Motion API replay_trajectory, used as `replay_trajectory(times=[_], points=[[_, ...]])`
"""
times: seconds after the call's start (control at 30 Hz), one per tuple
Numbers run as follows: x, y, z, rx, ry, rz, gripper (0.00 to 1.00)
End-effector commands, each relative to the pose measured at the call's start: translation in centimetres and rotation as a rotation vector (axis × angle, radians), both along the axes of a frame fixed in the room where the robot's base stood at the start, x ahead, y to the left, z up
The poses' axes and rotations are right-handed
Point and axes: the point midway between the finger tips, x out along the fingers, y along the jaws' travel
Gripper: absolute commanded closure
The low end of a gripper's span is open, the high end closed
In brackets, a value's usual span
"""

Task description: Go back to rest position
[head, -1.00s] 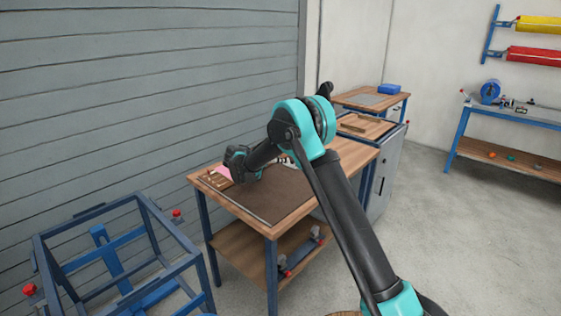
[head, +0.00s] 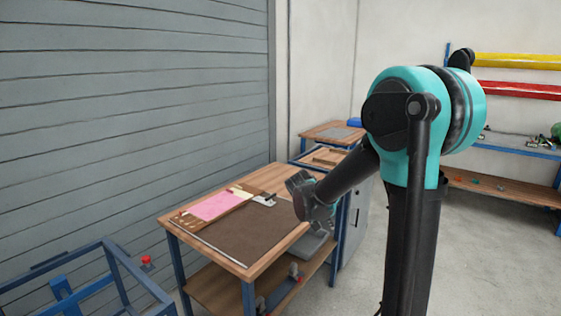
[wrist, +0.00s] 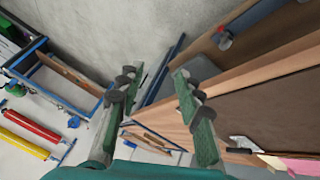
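My gripper (wrist: 152,115) shows in the wrist view with its two green fingers spread apart and nothing between them. In the head view my gripper (head: 318,222) hangs just off the right edge of the wooden workbench (head: 252,272), with my arm folded up on the right. The fingertips are hard to make out in the head view. The workbench carries a dark brown mat (head: 250,236), a pink sheet (head: 216,205) and a grey metal tool (head: 264,199) near its back. The pink sheet also shows at the lower right of the wrist view (wrist: 300,165).
A blue metal frame (head: 85,275) stands at the lower left. A second bench (head: 333,131) and a cabinet (head: 357,222) stand behind the workbench. A blue shelf unit with a wooden lower shelf (head: 500,188) is at the right, below yellow (head: 515,61) and red rolls (head: 520,89). Grey floor is clear between.

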Motion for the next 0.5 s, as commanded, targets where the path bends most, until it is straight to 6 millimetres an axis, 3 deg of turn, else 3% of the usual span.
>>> replay_trajectory(times=[0.03,0.2,0.5], points=[[-2.3,-1.3,-0.3,0.023,0.021,0.010,0.64],[-9.2,-3.5,-1.7,0.107,0.081,0.073,0.64],[-20.5,-4.7,-5.2,0.251,0.116,0.190,0.64]])
